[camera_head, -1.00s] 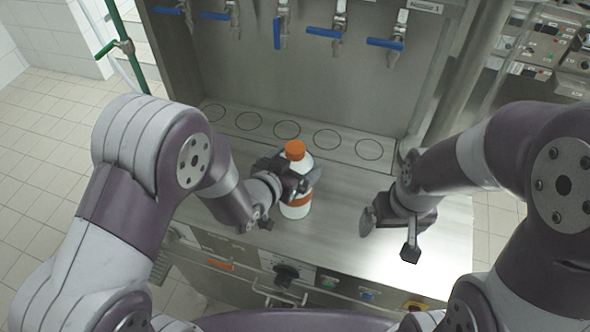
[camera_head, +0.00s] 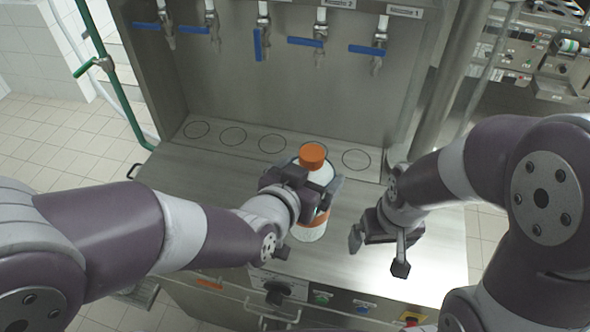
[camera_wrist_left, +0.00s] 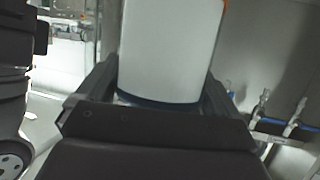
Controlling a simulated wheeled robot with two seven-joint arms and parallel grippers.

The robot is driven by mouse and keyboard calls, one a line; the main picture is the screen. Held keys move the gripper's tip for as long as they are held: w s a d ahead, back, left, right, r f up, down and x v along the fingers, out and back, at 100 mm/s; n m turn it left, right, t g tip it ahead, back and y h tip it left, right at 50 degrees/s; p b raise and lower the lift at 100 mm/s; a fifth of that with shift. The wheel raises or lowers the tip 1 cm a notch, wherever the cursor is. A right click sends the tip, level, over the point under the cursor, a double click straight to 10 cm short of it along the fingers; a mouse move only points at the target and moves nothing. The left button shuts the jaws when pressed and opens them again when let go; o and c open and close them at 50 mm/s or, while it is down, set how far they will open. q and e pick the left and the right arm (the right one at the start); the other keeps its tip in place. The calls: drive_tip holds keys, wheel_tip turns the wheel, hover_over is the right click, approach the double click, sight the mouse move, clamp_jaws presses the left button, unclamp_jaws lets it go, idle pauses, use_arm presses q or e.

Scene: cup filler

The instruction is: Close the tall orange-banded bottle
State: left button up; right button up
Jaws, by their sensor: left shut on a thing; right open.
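The tall white bottle (camera_head: 312,231) with an orange band has an orange cap (camera_head: 312,156) on its top; I cannot tell whether the cap is tight. My left gripper (camera_head: 318,190) is shut on the bottle around its upper body. The bottle looks near upright over the front of the counter; I cannot tell whether its base touches. In the left wrist view the white bottle body (camera_wrist_left: 170,50) fills the space between the fingers. My right gripper (camera_head: 378,240) is open and empty, to the right of the bottle and apart from it.
The steel counter (camera_head: 200,190) has a row of marked circles at the back, below several taps with blue levers (camera_head: 305,42). A front panel with a black knob (camera_head: 277,292) and buttons lies below the counter edge. The counter's left part is clear.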

sight(319, 180)
use_arm(q)
drive_tip(key=shift+s+d+r, duration=0.75)
drive_tip(key=shift+s+r, duration=0.15)
drive_tip(key=shift+s, duration=0.15)
use_arm(e)
drive_tip(key=shift+r, duration=0.15)
